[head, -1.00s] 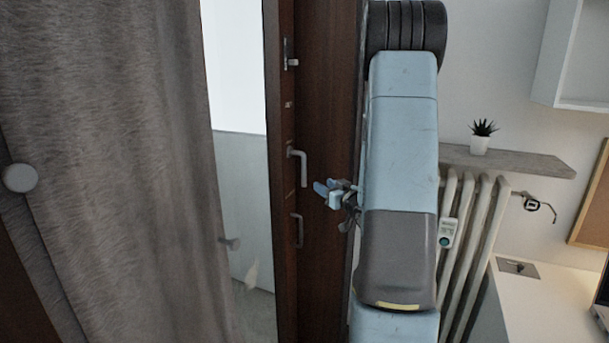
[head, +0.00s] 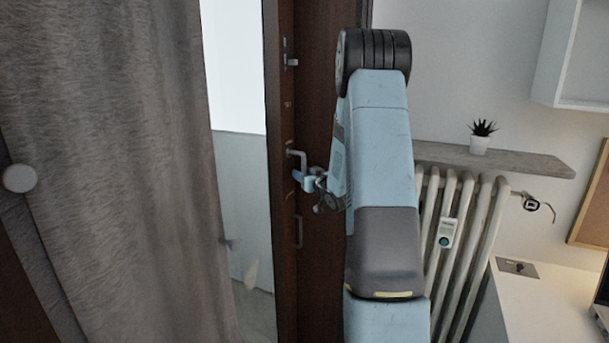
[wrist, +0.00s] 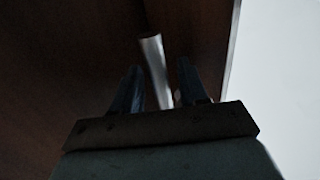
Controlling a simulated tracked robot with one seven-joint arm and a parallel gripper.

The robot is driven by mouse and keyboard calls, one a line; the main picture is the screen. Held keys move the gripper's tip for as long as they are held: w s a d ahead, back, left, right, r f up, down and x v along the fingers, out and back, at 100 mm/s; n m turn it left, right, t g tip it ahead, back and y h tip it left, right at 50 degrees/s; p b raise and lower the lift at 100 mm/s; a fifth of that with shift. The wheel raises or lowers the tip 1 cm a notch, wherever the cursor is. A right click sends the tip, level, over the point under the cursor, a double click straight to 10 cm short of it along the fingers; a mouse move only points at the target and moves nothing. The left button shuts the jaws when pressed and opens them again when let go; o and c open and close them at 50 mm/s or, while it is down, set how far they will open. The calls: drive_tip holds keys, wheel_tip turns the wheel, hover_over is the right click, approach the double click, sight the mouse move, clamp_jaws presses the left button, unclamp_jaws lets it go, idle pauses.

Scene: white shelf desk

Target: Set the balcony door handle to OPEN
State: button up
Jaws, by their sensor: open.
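The balcony door handle (head: 303,158) is a grey lever on the dark brown door frame. Its short arm goes right and its grip hangs down. My gripper (head: 303,178) is at the lower end of the grip, its fingers pointing left. In the wrist view the handle (wrist: 155,65) runs down between the two open fingers (wrist: 159,90), with a gap on each side. I cannot tell from the head view whether a finger touches it. The handle's lower end is partly hidden by my gripper.
A second, smaller pull (head: 298,231) sits lower on the frame, and a small latch (head: 290,62) sits above. A grey curtain (head: 110,170) hangs at the left. A radiator (head: 445,230) and a shelf (head: 500,158) with a plant (head: 481,137) are at the right.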

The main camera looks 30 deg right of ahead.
drive_tip(key=shift+w, duration=0.25)
clamp_jaws()
idle(0.4)
